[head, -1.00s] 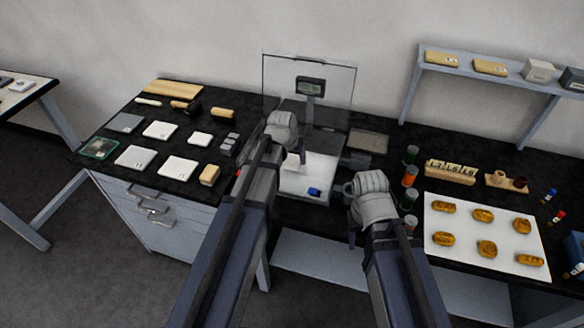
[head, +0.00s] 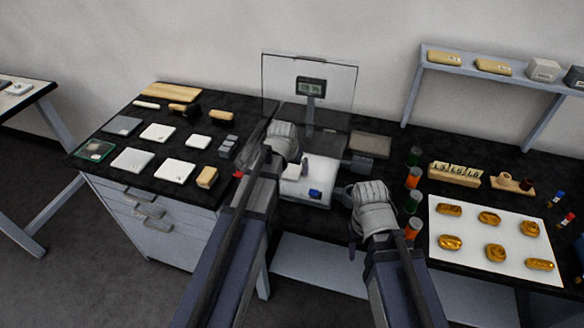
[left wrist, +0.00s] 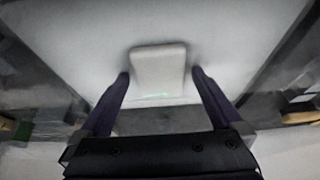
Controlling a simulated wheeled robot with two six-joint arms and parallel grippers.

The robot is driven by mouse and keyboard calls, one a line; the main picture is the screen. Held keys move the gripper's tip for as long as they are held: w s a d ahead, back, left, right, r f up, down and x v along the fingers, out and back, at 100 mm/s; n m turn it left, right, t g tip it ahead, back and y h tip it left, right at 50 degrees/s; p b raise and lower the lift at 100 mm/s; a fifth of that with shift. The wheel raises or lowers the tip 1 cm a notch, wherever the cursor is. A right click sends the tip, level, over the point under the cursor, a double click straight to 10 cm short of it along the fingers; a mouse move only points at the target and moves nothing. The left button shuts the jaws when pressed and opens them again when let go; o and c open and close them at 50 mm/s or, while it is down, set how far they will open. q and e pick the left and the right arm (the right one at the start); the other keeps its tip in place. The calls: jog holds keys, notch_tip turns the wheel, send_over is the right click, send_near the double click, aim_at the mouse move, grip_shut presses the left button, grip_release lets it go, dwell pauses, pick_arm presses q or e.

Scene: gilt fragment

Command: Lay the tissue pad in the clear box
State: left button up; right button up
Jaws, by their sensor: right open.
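My left gripper (head: 285,143) is low over the white plate (head: 296,195) of the weighing stand. In the left wrist view its fingers (left wrist: 160,78) flank a small pale block (left wrist: 158,62), which may be the tissue pad. The gaps beside it are very narrow, and I cannot tell whether the fingers press on it. A pale grey piece (head: 304,167) shows under this gripper in the head view. My right gripper (head: 358,225) is open and empty before the table's front edge.
Several flat white squares (head: 132,160) lie left of my left gripper. A clear upright panel (head: 335,95) and a display (head: 311,86) stand behind the plate. Upright tubes (head: 413,178) and a white sheet (head: 470,268) with gold pieces are right.

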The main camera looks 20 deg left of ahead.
pick_arm(q)
jog(key=shift+r, duration=0.1)
jog(key=p+v, duration=1.1)
jog(key=v, duration=0.1)
jog(key=shift+s, duration=0.1)
dwell(0.3)
